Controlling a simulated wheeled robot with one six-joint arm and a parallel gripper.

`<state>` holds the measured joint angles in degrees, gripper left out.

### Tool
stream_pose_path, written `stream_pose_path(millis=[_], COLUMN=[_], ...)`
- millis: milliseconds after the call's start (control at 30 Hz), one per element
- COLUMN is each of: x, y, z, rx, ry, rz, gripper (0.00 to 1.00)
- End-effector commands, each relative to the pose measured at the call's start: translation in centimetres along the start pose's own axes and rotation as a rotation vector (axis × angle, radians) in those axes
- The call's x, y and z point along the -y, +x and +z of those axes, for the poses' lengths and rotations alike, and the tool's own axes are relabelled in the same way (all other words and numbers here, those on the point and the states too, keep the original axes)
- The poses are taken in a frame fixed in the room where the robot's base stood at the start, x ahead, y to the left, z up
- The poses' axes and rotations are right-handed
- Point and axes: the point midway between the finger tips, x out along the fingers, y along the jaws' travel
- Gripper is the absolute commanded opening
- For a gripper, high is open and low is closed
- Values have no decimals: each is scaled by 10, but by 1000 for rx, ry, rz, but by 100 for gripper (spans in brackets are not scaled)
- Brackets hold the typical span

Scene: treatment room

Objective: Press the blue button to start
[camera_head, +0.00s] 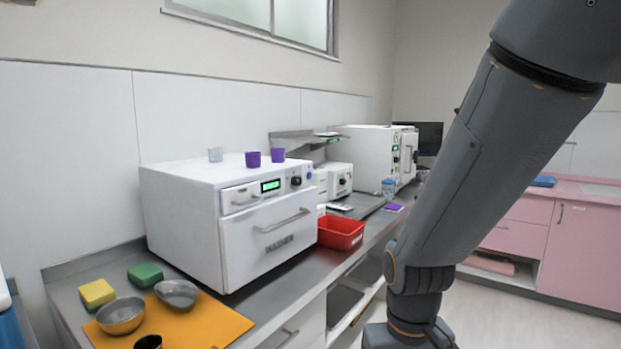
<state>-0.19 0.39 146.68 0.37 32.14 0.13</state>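A white washer (262,245) stands on the steel counter, its door shut and a bar handle across it. Its control panel has a lit green display (271,185), a dark knob (296,181) and a small light-coloured part at the right end. I cannot make out a blue button on this panel at this size. A second white machine (340,179) with a dark knob stands farther back. My arm comes down on the right, well apart from the washer, and runs out of the bottom edge. My gripper is not in view.
Several cups, including a purple cup (253,159), stand on the washer. A red bin (341,232) sits at its right. In front lie an orange mat (205,325) with metal bowls, a yellow sponge (97,293) and a green sponge (145,274). Floor at right is clear.

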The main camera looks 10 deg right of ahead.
Motion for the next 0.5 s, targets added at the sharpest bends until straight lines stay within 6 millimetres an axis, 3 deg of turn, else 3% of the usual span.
stream_pose_path(millis=[33,100,500], x=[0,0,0], y=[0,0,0], z=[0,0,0], rx=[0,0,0], ry=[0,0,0], rz=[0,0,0], gripper=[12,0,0])
